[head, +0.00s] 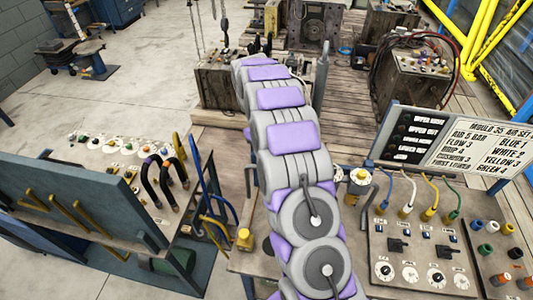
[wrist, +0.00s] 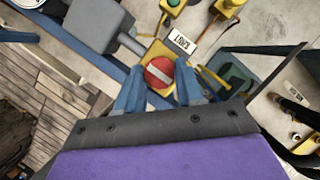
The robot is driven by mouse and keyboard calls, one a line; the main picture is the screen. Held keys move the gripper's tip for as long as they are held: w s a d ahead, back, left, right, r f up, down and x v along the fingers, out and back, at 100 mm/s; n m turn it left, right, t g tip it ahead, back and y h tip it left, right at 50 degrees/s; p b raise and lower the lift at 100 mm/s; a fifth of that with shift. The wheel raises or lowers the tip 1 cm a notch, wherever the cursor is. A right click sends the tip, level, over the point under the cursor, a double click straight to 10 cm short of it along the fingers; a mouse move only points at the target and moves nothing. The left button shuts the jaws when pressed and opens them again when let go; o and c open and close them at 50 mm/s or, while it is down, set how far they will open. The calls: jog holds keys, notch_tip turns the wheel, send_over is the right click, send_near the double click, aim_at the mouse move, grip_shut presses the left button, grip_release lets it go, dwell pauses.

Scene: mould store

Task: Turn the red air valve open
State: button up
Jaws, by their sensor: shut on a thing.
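The red air valve (wrist: 160,75) is a round red knob with a pale bar across it, on a yellow base, in the wrist view. The bar slopes slightly down to the right. My gripper (wrist: 158,69) has one blue finger on each side of the knob and is shut on it. Part of the yellow base is hidden by the fingers. In the head view my arm runs away up the middle and hides the gripper and the valve.
A white label (wrist: 182,41) and a grey box (wrist: 93,22) with a stub sit close to the valve. A control panel (head: 420,245) with dials and hoses stands at right, below a sign board (head: 482,140). A dark upright panel (head: 75,210) stands at left.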

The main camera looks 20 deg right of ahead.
jog(key=o, duration=1)
jog(key=p+v, duration=1.2)
jog(key=v, duration=0.5)
jog(key=shift+w+r, duration=0.1)
jog(key=shift+r, duration=0.05)
jog(key=s+a+r+m+t+b, duration=0.1)
jog(key=s+a+b, duration=0.2)
jog(key=s+b, duration=0.55)
jog(key=s+a+b, duration=0.3)
jog(key=s+b, duration=0.1)
jog(key=s, duration=1)
jog(key=shift+m+t+y, duration=0.5)
jog(key=shift+m+t, duration=0.2)
jog(key=shift+t, duration=0.1)
jog(key=s+a+f+b, duration=0.1)
jog(key=s+f+b, duration=0.2)
jog(key=s, duration=0.4)
jog(key=s+a+f+b, duration=0.1)
jog(key=s+f+b, duration=0.2)
jog(key=s+f, duration=0.2)
jog(key=s+a+f+b, duration=0.1)
jog(key=s+f, duration=0.3)
jog(key=s, duration=0.6)
jog(key=shift+s+a+f+b, duration=0.25)
jog(key=shift+s+b, duration=0.1)
jog(key=shift+b, duration=0.55)
